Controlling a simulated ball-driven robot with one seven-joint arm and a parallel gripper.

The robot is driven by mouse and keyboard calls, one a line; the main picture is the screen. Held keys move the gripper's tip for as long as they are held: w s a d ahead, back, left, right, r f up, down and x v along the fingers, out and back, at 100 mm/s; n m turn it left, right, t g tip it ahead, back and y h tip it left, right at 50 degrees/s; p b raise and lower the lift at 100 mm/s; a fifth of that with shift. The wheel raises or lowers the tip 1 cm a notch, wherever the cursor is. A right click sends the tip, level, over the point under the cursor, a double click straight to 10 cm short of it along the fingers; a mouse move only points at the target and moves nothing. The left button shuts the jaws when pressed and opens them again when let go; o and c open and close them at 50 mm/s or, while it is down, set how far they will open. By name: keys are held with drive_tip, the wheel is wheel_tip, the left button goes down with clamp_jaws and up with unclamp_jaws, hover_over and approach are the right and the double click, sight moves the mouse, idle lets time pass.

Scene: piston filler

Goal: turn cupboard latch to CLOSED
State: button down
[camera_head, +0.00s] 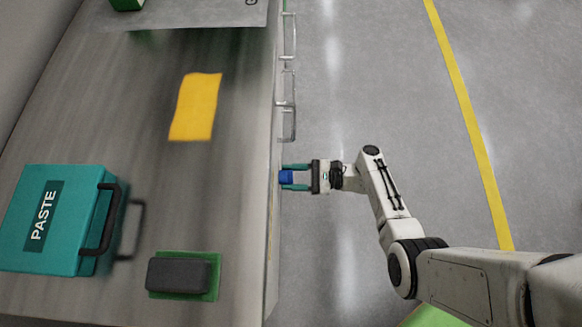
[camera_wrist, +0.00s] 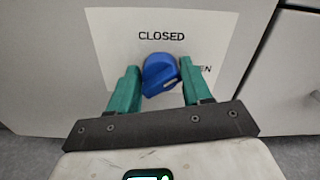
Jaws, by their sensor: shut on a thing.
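The blue cupboard latch (camera_wrist: 160,72) is a knob on a white label plate (camera_wrist: 110,40) on the cupboard front. The word CLOSED is above the knob. The word OPEN is at its right, partly hidden by the knob and a finger. I cannot tell for certain which word the knob points to. My gripper (camera_wrist: 158,80) has its teal fingers on either side of the knob and is shut on it. In the head view my gripper (camera_head: 287,178) reaches the counter's front from the right, with the blue latch (camera_head: 286,176) between its fingers.
On the counter (camera_head: 120,120) are a teal PASTE case (camera_head: 60,215), a dark block (camera_head: 180,274) on a green base and a yellow sheet (camera_head: 195,106). Metal handles (camera_head: 287,90) stick out from the front farther up. The grey floor (camera_head: 390,80) at right is clear.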

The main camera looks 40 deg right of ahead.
drive_tip(key=n, duration=0.5)
drive_tip(key=shift+n+b, duration=0.3)
drive_tip(key=shift+b, duration=0.1)
drive_tip(key=shift+s+f+n+b, duration=0.1)
drive_tip(key=shift+n+b, duration=0.45)
drive_tip(key=shift+n, duration=1.75)
drive_tip(key=shift+a, duration=0.1)
drive_tip(key=c, duration=0.6)
unclamp_jaws()
drive_tip(key=p+v, duration=0.1)
drive_tip(key=v, duration=1)
